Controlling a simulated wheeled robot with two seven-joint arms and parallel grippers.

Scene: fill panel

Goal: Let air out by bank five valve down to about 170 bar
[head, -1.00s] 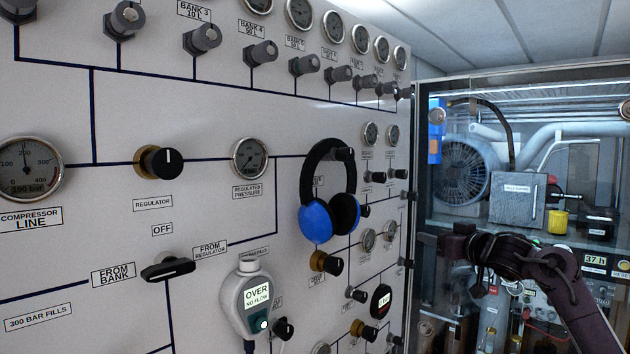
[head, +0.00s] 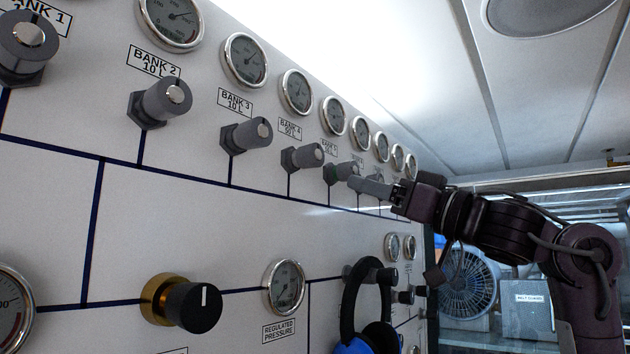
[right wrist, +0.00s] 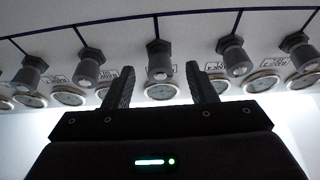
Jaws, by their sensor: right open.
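The bank five valve (head: 342,173) is a grey knob in the upper row of the panel. Its small label is too small to read clearly. The round gauge above it (head: 334,115) shows a needle, but its reading is too small to tell. My right gripper (head: 370,187) is at this valve, coming from the right. In the right wrist view, the open fingers (right wrist: 160,88) stand on either side of the central knob (right wrist: 160,65), which lines up between them; I cannot tell whether they touch it. My left gripper is out of view.
The neighbouring bank 4 valve (head: 302,157) and bank 3 valve (head: 247,135) sit close along the row to the left. Blue and black ear defenders (head: 350,305) hang lower on the panel. A regulator knob (head: 192,305) and regulated pressure gauge (head: 284,287) are below.

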